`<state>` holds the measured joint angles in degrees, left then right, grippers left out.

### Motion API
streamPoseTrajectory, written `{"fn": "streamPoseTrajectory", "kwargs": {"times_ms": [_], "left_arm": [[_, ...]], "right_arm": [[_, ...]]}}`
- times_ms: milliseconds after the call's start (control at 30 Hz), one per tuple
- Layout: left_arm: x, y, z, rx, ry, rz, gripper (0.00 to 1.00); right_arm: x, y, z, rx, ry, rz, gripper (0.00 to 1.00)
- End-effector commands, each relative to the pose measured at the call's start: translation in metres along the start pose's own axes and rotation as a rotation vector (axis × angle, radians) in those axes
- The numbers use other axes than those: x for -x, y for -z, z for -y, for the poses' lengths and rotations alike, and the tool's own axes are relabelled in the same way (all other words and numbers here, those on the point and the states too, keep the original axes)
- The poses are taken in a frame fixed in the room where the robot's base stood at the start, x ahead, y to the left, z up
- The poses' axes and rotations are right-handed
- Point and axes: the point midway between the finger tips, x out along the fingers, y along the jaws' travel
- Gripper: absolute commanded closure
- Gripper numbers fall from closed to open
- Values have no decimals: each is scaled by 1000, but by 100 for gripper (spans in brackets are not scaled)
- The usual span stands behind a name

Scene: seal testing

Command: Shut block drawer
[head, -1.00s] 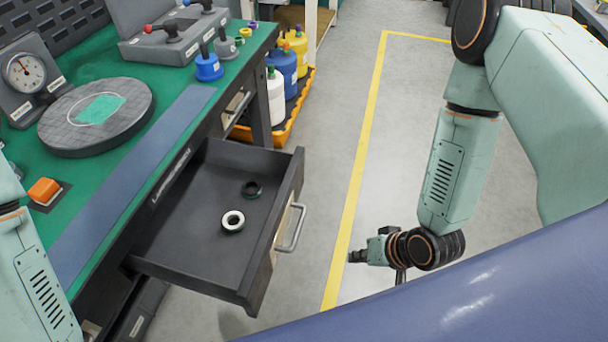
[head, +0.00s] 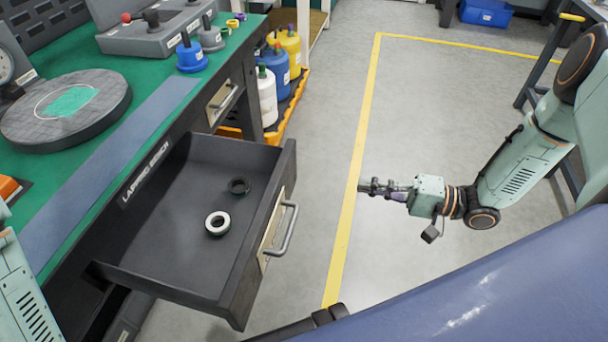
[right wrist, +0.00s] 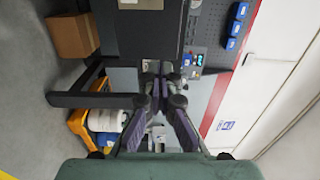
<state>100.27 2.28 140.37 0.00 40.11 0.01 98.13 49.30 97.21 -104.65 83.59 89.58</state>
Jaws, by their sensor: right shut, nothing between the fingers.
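The block drawer (head: 176,268) is pulled well out of the lapping bench in the head view. Its front carries a metal handle (head: 284,229) on the right side. A white ring (head: 217,223) and a dark ring (head: 239,186) lie inside it. My right gripper (head: 366,187) is shut and empty, to the right of the handle with a clear gap between them, above the floor near the yellow line. In the right wrist view its fingers (right wrist: 156,88) point toward the bench area. My left arm shows at the left edge; its gripper is out of frame.
A second drawer (head: 222,100) in the bench is shut. White, blue and yellow bottles (head: 274,80) stand in an orange tray behind the open drawer. A round lapping plate (head: 66,108) sits on the green bench top. The floor right of the drawer is clear.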

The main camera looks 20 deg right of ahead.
Motion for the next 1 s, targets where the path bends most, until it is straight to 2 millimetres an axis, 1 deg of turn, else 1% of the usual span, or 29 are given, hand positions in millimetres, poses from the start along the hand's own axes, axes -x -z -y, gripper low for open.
{"fn": "streamPoseTrajectory", "kwargs": {"times_ms": [67, 167, 500, 700, 833, 1000], "left_arm": [[-2, 0, 0, 0, 0, 0, 35], [-8, 0, 0, 0, 0, 0, 35], [-34, 0, 0, 0, 0, 0, 35], [-48, 0, 0, 0, 0, 0, 35], [-54, 0, 0, 0, 0, 0, 35], [-57, 0, 0, 0, 0, 0, 35]], "right_arm": [[-4, 0, 0, -5, 3, 7, 100], [-18, 0, -1, -4, 3, 9, 100], [-81, 0, -2, -2, 0, 11, 100], [-114, 0, -2, -2, 0, 8, 100], [-129, 0, -2, -1, -1, 8, 100], [-139, 1, -1, -2, 0, 5, 100]]}}
